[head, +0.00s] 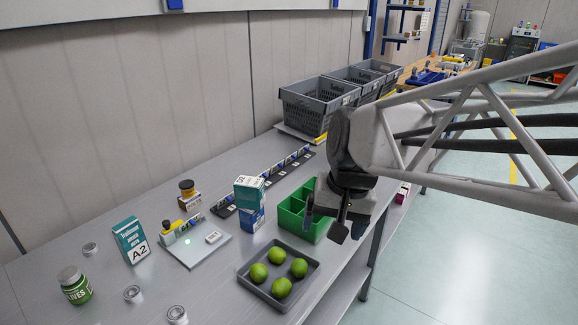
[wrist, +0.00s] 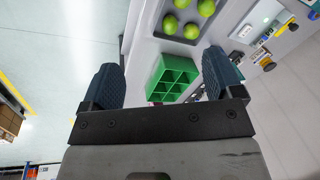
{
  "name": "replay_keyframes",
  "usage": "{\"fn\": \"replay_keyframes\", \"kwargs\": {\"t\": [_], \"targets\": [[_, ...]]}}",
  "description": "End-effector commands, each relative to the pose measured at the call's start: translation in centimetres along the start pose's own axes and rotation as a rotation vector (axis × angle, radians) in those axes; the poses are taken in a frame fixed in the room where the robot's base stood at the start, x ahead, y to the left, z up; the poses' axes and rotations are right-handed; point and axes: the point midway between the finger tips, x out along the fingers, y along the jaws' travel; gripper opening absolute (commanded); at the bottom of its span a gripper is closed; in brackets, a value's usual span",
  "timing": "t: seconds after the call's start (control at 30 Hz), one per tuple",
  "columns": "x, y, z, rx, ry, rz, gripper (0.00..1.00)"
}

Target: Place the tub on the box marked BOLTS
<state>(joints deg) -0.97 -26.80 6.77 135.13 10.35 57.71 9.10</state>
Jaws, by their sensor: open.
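A small dark tub with a brownish lid (head: 187,187) sits on a low box with a white and reddish label (head: 190,203) behind the scale in the head view. Whether this is the task's tub is unclear, and I cannot read BOLTS on any box. My gripper (head: 324,222) is open and empty, at the right of the bench near the green divided bin (head: 290,210), well apart from the tub. In the wrist view the open fingers (wrist: 163,78) frame the same bin (wrist: 173,79).
A grey tray of several limes (head: 252,284), a blue and white carton (head: 249,203), a teal A2 box (head: 131,241), a green olive jar (head: 75,286) and small metal tins (head: 133,294) stand on the bench. Grey crates (head: 312,105) line the back. The bench's front edge is near the gripper.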

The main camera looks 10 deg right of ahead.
Motion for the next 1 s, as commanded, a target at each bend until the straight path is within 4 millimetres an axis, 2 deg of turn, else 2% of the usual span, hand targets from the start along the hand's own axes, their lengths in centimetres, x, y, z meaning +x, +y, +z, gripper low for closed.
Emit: {"fn": "replay_keyframes", "kwargs": {"t": [0.03, 0.2, 0.4, 0.6, 1.0], "targets": [[-0.1, 0.8, 1.2, -0.026, 0.019, 0.016, 0.86], [0.2, 3.4, 4.6, -0.12, 0.071, 0.078, 0.86], [0.6, 5.3, 7.3, -0.197, 0.11, 0.131, 0.86], [0.8, 6.0, 8.2, -0.227, 0.122, 0.151, 0.86], [0.8, 6.0, 8.2, -0.227, 0.122, 0.151, 0.86]]}}
